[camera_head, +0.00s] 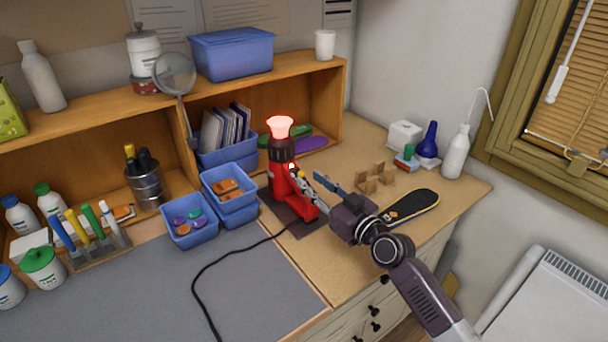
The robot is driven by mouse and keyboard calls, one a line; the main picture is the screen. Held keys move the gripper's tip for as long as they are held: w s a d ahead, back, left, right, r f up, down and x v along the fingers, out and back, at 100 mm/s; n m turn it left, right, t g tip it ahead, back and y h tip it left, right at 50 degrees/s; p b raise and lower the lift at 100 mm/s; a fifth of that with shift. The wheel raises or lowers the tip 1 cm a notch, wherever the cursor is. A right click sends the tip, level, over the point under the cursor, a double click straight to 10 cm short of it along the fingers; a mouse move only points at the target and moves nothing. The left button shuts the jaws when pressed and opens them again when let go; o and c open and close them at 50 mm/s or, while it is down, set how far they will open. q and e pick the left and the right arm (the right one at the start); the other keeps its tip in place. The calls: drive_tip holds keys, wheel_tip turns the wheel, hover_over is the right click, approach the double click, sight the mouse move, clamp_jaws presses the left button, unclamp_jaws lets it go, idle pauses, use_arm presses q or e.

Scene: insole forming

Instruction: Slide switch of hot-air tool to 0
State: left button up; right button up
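The hot-air tool (280,186) stands upright on a dark base plate on the wooden worktop, with a red body, a dark collar and a nozzle (280,127) glowing red at the top. Its black cord runs off to the front left. My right gripper (312,179) reaches in from the right, with its fingertips close beside the tool's right side. Whether they touch it, and how far apart they are, is hard to tell. The switch and its position are too small or hidden to make out. My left gripper is out of view.
Blue bins (230,190) stand close left of the tool, and a wooden shelf (330,90) behind it. A white bottle (456,152) stands at the back right. The grey mat (160,290) is mostly clear.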

sight(303, 176)
drive_tip(key=x, duration=0.2)
drive_tip(key=shift+w+a+f, duration=0.2)
drive_tip(key=shift+w, duration=0.1)
drive_tip(key=shift+w+a, duration=0.2)
drive_tip(key=shift+w, duration=0.1)
drive_tip(key=shift+w+a+r, duration=0.1)
drive_tip(key=shift+w, duration=0.05)
clamp_jaws()
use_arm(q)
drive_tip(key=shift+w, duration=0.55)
